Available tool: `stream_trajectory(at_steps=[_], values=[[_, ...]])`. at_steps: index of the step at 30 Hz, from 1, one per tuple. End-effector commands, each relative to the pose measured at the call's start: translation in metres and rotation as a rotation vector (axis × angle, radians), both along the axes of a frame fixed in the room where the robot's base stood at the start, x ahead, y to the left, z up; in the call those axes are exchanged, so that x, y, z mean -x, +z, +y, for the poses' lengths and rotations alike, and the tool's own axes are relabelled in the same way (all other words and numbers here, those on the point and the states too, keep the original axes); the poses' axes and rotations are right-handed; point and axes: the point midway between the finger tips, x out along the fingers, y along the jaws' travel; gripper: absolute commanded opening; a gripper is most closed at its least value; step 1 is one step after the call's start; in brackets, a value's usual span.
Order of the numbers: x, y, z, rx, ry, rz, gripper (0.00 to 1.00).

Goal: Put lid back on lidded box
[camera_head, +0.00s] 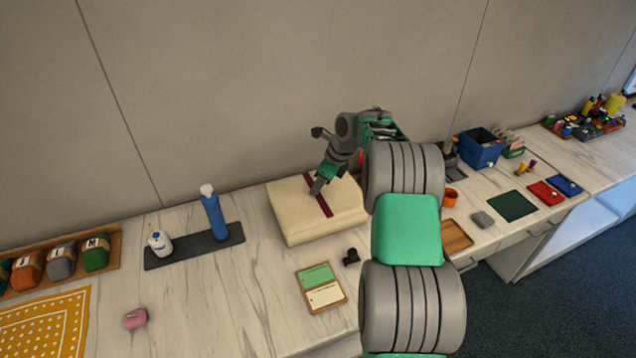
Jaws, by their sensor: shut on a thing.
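The lidded box (290,236) is cream-coloured and stands on the counter against the wall. Its cream lid (345,203), with a dark red band across it, covers the top of the box. The lid looks level, but I cannot tell whether it rests fully on the box or sits slightly above it. My gripper (317,188) points down at the middle of the lid and is shut on it at the dark red band. The fingertips are small here, and my arm hides the right end of the lid and box.
Left of the box, a blue bottle (213,215) and a white bottle (160,243) stand on a dark mat (190,252). In front are a small black object (351,257) and a wooden tray with cards (320,287). A blue bin (480,148) stands to the right.

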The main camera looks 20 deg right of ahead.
Motion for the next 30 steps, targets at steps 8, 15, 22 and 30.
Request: stream_trajectory(at_steps=[8, 15, 22, 30], values=[[0.0, -0.001, 0.0, 0.0, 0.0, 0.0, 0.0], [0.0, -0.001, 0.0, 0.0, 0.0, 0.0, 0.0], [0.0, -0.005, 0.0, 0.0, -0.001, 0.002, 0.0], [0.0, -0.011, 0.0, -0.001, 0.0, 0.001, 0.0]])
